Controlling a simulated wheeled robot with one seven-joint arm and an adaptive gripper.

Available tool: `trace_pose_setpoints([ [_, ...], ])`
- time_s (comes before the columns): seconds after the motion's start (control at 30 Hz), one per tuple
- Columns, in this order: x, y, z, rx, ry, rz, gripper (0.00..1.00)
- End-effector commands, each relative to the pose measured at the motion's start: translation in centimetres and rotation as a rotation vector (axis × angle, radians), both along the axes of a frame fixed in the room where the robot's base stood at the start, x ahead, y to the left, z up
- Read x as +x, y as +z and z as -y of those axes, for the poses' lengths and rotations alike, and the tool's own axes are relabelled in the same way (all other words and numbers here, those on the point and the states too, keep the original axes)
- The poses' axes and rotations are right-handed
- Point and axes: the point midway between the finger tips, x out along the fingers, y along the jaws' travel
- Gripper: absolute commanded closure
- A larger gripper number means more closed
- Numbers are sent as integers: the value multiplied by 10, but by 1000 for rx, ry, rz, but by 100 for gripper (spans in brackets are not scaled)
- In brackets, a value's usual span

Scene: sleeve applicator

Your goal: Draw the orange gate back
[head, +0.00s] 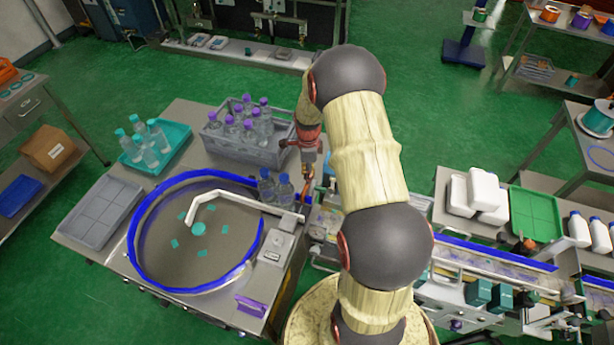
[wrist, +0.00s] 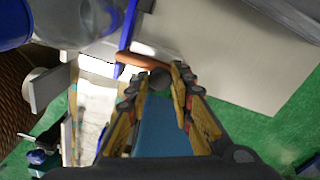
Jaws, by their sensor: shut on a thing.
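The orange gate (wrist: 130,60) shows in the wrist view as a short orange bar at the tips of my fingers, beside a blue upright strip. A dark round knob sits at its right end, between the fingertips. My gripper (wrist: 157,77) is shut on the gate at this knob. In the head view my gripper (head: 307,186) points down at the right edge of the turntable bench, just right of two blue-capped bottles (head: 284,187). The gate cannot be made out clearly there; my gripper and arm cover that spot.
A blue-rimmed round turntable (head: 138,256) with a white curved guide (head: 230,198) lies left of my gripper. A grey crate (head: 235,152) of purple-capped bottles stands behind it. A conveyor (head: 500,257) with blue rails runs off to the right.

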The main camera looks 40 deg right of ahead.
Motion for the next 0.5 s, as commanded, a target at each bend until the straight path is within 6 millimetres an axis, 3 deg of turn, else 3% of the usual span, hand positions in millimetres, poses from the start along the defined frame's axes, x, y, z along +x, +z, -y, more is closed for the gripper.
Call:
trace_pose_setpoints([
  [0.33,0,0,0,0,1,0,59],
  [0.5,0,0,0,0,1,0,58],
])
